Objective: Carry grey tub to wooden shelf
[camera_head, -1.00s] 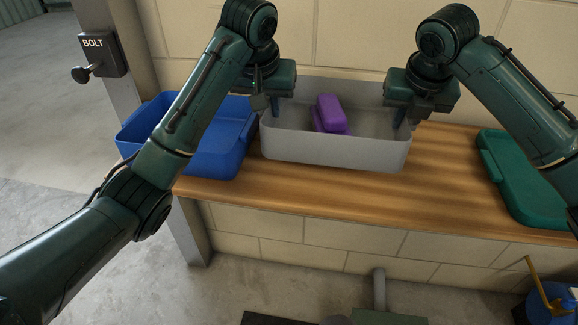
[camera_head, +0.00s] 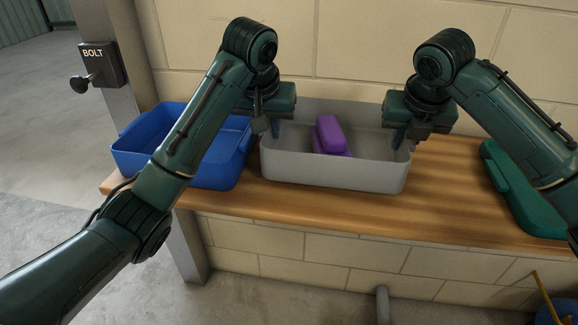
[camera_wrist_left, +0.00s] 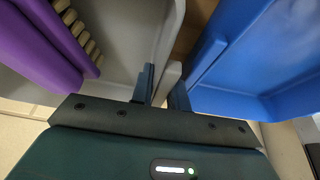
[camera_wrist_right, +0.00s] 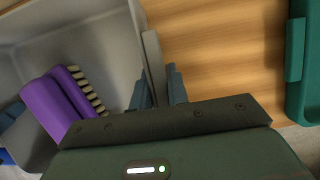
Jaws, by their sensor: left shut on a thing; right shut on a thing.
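The grey tub (camera_head: 330,172) is upright at the wooden shelf (camera_head: 430,205), its base on or very close to the wood. My left gripper (camera_head: 272,128) is shut on the tub's left end wall, one finger inside and one outside, seen in the left wrist view (camera_wrist_left: 162,85). My right gripper (camera_head: 403,138) is shut on the right end wall the same way, seen in the right wrist view (camera_wrist_right: 160,85).
A blue tub (camera_head: 215,172) stands close to the grey tub's left end, with a narrow gap. A green container or lid (camera_head: 520,195) lies at the shelf's right. Bare wood lies between it and the grey tub. A block wall (camera_head: 350,45) rises close behind.

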